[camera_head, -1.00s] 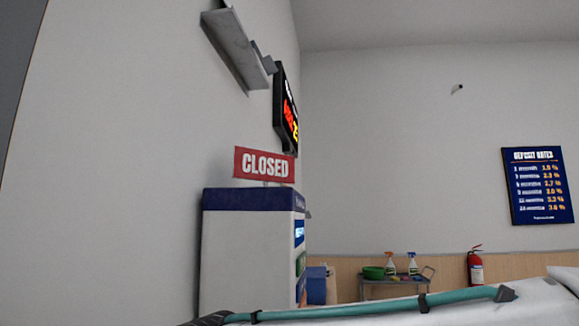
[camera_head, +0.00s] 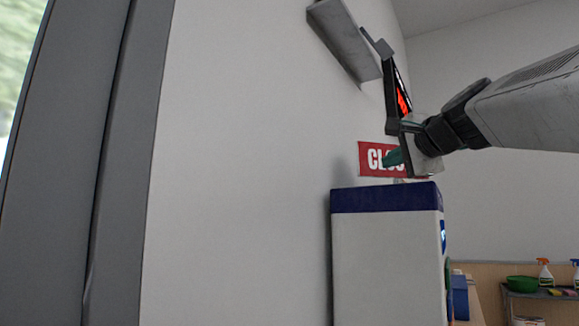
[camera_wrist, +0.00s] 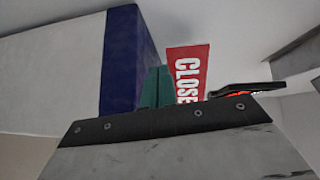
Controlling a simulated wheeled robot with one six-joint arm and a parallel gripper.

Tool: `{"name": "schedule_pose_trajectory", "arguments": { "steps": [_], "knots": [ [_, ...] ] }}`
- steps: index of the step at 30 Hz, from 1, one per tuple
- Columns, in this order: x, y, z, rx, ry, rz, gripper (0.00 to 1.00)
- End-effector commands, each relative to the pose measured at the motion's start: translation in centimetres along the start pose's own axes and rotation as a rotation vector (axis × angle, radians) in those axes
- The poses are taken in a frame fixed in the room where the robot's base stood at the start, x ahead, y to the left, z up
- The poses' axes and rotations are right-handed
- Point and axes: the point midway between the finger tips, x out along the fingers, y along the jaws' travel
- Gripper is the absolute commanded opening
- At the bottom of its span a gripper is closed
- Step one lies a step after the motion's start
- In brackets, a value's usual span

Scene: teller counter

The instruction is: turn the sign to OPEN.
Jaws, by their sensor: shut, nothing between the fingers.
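The sign also shows in the wrist view (camera_wrist: 188,72), turned sideways, with "CLOSE" readable. My gripper (camera_head: 392,158) is shut and empty, its green fingers in front of the sign's face in the head view. In the wrist view the green fingers (camera_wrist: 152,88) lie between the cabinet's blue top band and the sign. I cannot tell whether they touch the sign.
A lit display (camera_head: 397,95) hangs on the wall behind my wrist, with a grey bracket (camera_head: 345,42) above. A cart with a green bowl (camera_head: 521,283) and spray bottles stands at the lower right. The wall left of the cabinet is bare.

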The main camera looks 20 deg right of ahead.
Motion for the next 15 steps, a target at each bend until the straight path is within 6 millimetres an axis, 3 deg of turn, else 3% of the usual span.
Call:
{"name": "schedule_pose_trajectory", "arguments": {
  "steps": [1,4,8,15],
  "knots": [
    [-0.3,-1.7,-1.3,0.035,0.030,-0.041,0.00],
    [-0.5,-3.5,-2.5,0.080,0.058,-0.089,0.00],
    [0.7,-4.0,-2.8,0.093,0.059,-0.099,0.00],
    [5.6,-4.3,-3.0,0.090,0.056,-0.096,0.00]
  ]
}}
